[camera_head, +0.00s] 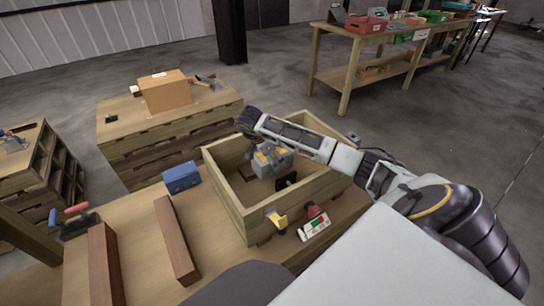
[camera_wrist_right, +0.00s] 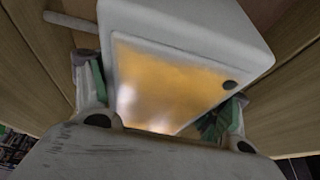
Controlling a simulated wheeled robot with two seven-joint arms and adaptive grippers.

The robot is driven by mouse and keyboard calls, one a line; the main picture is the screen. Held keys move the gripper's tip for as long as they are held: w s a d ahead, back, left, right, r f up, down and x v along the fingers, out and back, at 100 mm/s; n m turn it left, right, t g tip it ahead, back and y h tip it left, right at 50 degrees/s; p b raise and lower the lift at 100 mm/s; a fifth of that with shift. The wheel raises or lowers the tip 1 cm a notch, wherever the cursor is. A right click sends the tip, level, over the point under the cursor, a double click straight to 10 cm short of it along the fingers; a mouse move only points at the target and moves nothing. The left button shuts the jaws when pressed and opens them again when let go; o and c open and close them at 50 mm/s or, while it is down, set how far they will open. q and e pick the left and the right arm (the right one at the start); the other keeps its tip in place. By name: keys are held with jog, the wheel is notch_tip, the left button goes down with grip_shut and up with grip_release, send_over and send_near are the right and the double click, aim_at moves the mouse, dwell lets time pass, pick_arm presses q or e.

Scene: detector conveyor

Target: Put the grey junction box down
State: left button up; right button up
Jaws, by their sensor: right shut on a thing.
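The grey junction box (camera_head: 279,164) has an orange-yellow face and is at the open wooden crate (camera_head: 224,200) in the head view. In the right wrist view the same box (camera_wrist_right: 180,75) fills the space between my fingers. My right gripper (camera_head: 266,151) reaches down over the crate and is shut on the box; it also shows in the right wrist view (camera_wrist_right: 165,105). The underside of the box is hidden, so I cannot tell whether it touches the crate floor. My left gripper is not in view.
A blue box (camera_head: 181,178) and a brown wooden bar (camera_head: 175,240) lie left of the crate on the workbench. A yellow-handled item (camera_head: 276,220) and a panel with red and green buttons (camera_head: 315,227) are at the crate's near side. A dark object (camera_head: 287,180) is inside the crate.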

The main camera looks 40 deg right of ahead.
jog(key=shift+f, duration=1.1)
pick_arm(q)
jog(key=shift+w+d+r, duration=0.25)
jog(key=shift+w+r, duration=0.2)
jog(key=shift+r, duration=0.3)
pick_arm(e)
jog(key=shift+f, duration=0.1)
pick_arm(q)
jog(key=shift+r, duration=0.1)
pick_arm(e)
jog(key=shift+f+b, duration=0.3)
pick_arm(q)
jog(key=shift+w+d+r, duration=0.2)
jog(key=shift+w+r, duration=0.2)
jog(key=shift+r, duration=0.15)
pick_arm(e)
jog(key=shift+f, duration=0.1)
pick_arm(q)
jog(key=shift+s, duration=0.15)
pick_arm(e)
jog(key=o, duration=1.6)
jog(key=shift+f, duration=0.15)
jog(key=o, duration=0.4)
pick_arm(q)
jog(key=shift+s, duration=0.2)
pick_arm(e)
jog(key=shift+o, duration=0.2)
